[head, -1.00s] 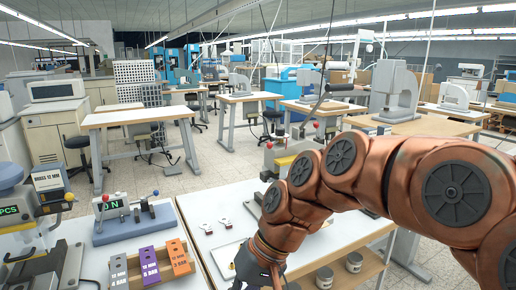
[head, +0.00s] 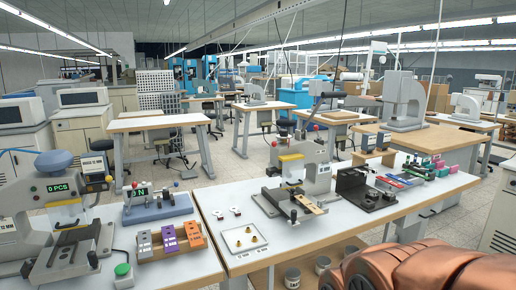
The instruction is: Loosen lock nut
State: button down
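No lock nut can be made out for certain at this size. A grey hand press (head: 318,172) with a yellow guard and a red-tipped lever stands on the white bench (head: 262,262). A second press (head: 70,222) with a "0 PCS" display stands at the far left. Between them is a small blue-grey fixture (head: 158,210) with an "N" display. A white plate (head: 232,241) with small brass-coloured parts lies near the bench's front edge. My gripper is out of view; only copper links of my arm show at the bottom right.
Grey, purple and orange blocks (head: 169,237) stand on the left bench. A black fixture (head: 362,193) and several coloured boxes (head: 400,180) stand right of the grey press. Two tins (head: 292,277) sit on the shelf below.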

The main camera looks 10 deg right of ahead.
aim_at(273, 144)
jog(key=i, duration=0.45)
jog(key=u, duration=1.5)
